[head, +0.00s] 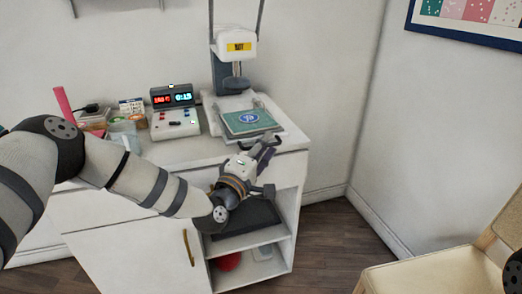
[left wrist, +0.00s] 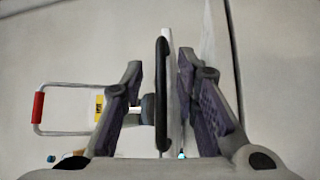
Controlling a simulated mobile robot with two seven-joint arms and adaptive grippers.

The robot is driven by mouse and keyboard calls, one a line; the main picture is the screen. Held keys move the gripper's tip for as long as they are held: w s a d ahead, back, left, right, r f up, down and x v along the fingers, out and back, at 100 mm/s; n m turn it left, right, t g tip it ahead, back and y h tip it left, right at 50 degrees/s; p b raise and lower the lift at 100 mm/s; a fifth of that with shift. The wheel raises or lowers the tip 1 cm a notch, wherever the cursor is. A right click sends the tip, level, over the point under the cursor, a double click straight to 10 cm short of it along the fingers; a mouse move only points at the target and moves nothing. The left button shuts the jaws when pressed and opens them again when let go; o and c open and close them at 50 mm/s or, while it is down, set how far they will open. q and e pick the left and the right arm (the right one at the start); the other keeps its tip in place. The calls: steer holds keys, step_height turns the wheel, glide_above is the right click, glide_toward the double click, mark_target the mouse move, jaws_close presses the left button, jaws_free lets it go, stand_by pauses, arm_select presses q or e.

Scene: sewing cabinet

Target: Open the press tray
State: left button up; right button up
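The heat press stands at the back of the cabinet top, with its upper head (head: 238,45) raised above the white press tray (head: 222,122). A green square with a round blue emblem (head: 248,121) lies on the tray. My left gripper (head: 265,147) is at the tray's front edge. In the left wrist view, the black tray handle (left wrist: 162,95) stands between the two fingers of my left gripper (left wrist: 160,70). The fingers are open, with a gap on the handle's left; whether the right finger touches the tray is unclear. My right gripper is not in view.
A control box (head: 174,122) with red and blue digits stands left of the press, beside small items. Below, the cabinet (head: 130,250) has open shelves holding a dark slab (head: 245,216) and a red ball (head: 228,262). A wooden chair (head: 430,272) stands at the lower right.

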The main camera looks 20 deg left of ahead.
arm_select(q)
steer(key=v, duration=1.1)
steer(key=shift+s, duration=0.35)
steer(key=shift+a+f, duration=0.1)
steer(key=s+d+f+m+g+p, duration=0.1)
steer(key=s+d+f+m+g, duration=0.2)
steer(key=s+f, duration=0.4)
steer(key=s+d+f+m+g+h, duration=0.1)
steer(key=s+d+f+m+g, duration=0.1)
steer(key=s+f+g, duration=0.4)
steer(key=s+d+f+m+g+p, duration=0.1)
steer(key=s+d+f+m+g, duration=0.15)
steer(key=s+f, duration=0.5)
steer(key=s+a+f+m+g+y, duration=0.1)
steer(key=s+a+g, duration=0.4)
steer(key=s, duration=0.7)
steer(key=s+a+f+m+g+y, duration=0.1)
steer(key=s+a+m+g+y, duration=0.2)
steer(key=s, duration=1)
steer(key=a+m+g, duration=0.2)
steer(key=a, duration=0.1)
steer(key=shift+f+y+p, duration=0.25)
steer(key=shift+y+p, duration=0.15)
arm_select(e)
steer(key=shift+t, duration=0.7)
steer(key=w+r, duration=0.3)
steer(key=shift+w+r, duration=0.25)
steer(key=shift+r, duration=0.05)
arm_select(q)
steer(key=shift+a, duration=0.1)
